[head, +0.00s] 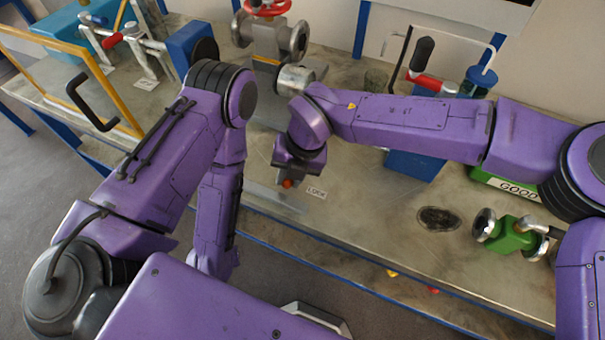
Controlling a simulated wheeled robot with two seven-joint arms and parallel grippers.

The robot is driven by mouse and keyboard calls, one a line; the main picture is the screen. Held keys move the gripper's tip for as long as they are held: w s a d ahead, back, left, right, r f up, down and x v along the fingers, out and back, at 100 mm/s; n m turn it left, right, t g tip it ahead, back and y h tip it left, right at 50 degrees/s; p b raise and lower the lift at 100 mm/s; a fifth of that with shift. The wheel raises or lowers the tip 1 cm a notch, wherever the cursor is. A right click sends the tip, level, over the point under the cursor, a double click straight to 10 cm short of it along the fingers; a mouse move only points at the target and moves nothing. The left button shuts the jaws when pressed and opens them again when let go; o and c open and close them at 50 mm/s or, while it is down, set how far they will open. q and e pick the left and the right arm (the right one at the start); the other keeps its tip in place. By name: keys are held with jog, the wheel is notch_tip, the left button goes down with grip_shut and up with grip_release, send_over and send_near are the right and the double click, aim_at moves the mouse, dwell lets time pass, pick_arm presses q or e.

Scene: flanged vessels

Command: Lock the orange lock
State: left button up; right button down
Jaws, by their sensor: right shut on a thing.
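A grey flanged vessel with a red handwheel (268,8) stands behind my right wrist. A green flanged valve (512,236) lies at the right, near a green "GOOD" box (507,187). A dark oval opening (438,219) is in the worktable (370,225). A yellow-framed panel (75,55) stands at left.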

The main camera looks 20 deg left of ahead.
dwell(0.4)
jog(key=c, duration=1)
grip_release()
jog(key=shift+o, duration=0.5)
jog(key=shift+w+a+f, duration=0.1)
jog(key=shift+w+a, duration=0.05)
jog(key=shift+a, duration=0.05)
jog(key=b+v, duration=0.1)
jog(key=v, duration=0.9)
jog(key=shift+r+b, duration=0.25)
jog(key=shift+b, duration=0.1)
jog(key=shift+d, duration=0.1)
